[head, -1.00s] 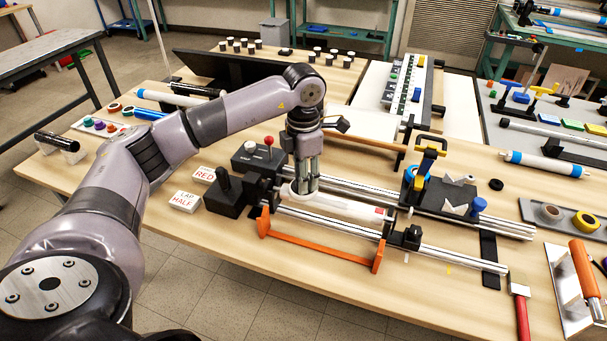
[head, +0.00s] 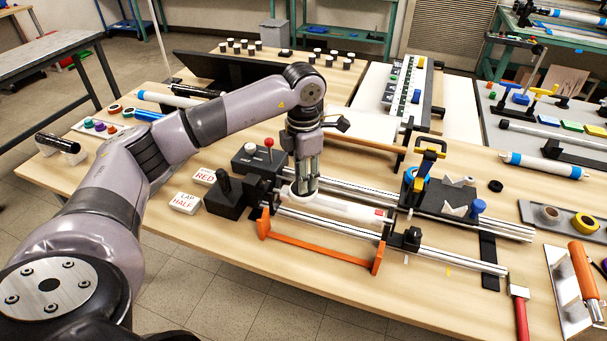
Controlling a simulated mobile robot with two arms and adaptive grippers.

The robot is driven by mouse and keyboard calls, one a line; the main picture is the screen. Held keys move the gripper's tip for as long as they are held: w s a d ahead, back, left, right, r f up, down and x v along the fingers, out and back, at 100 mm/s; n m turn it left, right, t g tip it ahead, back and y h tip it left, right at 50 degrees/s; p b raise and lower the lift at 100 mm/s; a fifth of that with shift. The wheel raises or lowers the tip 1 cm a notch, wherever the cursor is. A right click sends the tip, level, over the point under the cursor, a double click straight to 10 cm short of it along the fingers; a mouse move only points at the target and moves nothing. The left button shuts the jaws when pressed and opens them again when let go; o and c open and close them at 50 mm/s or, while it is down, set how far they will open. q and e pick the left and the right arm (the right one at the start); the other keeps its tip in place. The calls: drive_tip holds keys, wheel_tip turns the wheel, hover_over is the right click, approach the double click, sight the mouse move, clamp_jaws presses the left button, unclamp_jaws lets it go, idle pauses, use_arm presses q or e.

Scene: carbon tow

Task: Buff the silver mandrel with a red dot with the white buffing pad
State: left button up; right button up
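The pale silver mandrel (head: 345,207) lies across the winding stand in the middle of the table, with a red mark (head: 379,212) near its right end. My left gripper (head: 304,188) points down over the mandrel's left part. Its fingers are close together on the white buffing pad (head: 299,196), which sits low at the mandrel and seems to touch it. The fingers partly hide the pad and the mandrel's left end. My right gripper is not in view.
A black drive box (head: 232,198) stands left of the mandrel, near white label blocks (head: 186,203). An orange bar (head: 318,250) runs in front. Metal rails (head: 450,258) extend right. A yellow-handled tool (head: 430,152) stands behind right. A red-handled brush (head: 521,315) lies at front right.

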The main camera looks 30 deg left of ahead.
use_arm(q)
clamp_jaws()
drive_tip(key=shift+d, duration=0.1)
